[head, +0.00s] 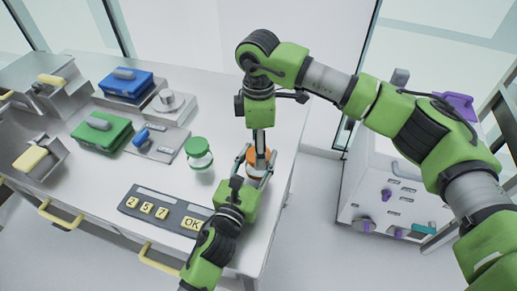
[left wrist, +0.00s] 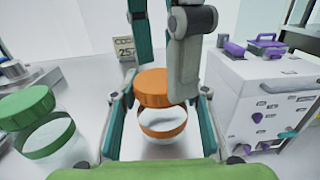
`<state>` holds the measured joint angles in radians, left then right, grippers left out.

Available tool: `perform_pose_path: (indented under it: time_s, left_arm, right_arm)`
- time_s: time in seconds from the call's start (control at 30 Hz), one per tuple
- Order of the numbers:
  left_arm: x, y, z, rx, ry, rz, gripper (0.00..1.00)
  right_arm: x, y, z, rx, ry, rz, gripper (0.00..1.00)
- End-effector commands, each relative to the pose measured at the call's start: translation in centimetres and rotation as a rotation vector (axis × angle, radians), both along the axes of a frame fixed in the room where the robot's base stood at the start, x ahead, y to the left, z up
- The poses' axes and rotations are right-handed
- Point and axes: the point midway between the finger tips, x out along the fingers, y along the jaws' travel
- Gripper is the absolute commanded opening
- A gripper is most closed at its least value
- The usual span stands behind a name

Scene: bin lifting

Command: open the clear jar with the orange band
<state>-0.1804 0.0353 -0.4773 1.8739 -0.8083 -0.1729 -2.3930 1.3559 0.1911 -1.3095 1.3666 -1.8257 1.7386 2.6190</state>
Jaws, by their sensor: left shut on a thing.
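The clear jar with the orange band (left wrist: 165,143) stands upright between the fingers of my left gripper (head: 252,172), which is shut on its body. Its orange lid (left wrist: 154,88) sits at the top; I cannot tell whether it is loose. In the head view the orange lid (head: 257,157) is partly covered by my right gripper (head: 260,150), which points down at it from above. In the left wrist view a grey finger of my right gripper (left wrist: 185,85) is at the lid's right side. Its other finger's contact is hidden, so its closure is unclear.
A green-lidded jar (head: 199,150) stands close by on the left. A keypad panel (head: 165,208) lies in front, with blue (head: 125,84) and green (head: 101,130) boxes farther left. A white cabinet with purple knobs (head: 385,185) stands right, beyond the table's edge.

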Motion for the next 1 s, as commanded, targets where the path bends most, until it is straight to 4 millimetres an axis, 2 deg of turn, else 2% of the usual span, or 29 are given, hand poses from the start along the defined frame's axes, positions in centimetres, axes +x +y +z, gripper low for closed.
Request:
perform_pose_path:
  time_s: [0.1, 0.2, 0.4, 0.43, 0.5, 0.87, 1.0]
  left_arm:
    - [0.0, 0.0, -0.1, 0.001, 0.002, 0.0, 0.0]
    - [0.0, 0.0, -0.1, 0.001, 0.002, 0.0, 0.0]
    - [0.0, 0.0, -0.1, 0.001, 0.002, 0.0, 0.0]
    - [0.0, 0.0, -0.1, 0.001, 0.002, 0.0, 0.44]
    - [0.0, 0.0, -0.1, 0.0, 0.001, 0.0, 0.61]
    - [-0.1, 0.1, -0.1, 0.0, 0.001, 0.0, 0.61]
    - [-1.3, 0.5, -0.2, -0.001, 0.004, 0.001, 0.61]
  right_arm:
    - [0.1, 0.1, 1.8, 0.002, -0.003, 0.001, 0.6]
    - [0.0, 0.0, 2.7, 0.001, -0.002, 0.001, 0.6]
    - [0.0, 0.0, 2.9, 0.001, 0.0, 0.0, 0.6]
    - [0.0, 0.0, 2.9, 0.001, 0.0, 0.0, 0.6]
    - [0.0, 0.0, 2.9, 0.001, 0.0, 0.0, 0.6]
    - [0.0, 0.0, 2.9, 0.001, 0.0, 0.0, 0.6]
    - [0.0, 0.0, 2.9, 0.001, 0.0, 0.0, 0.6]
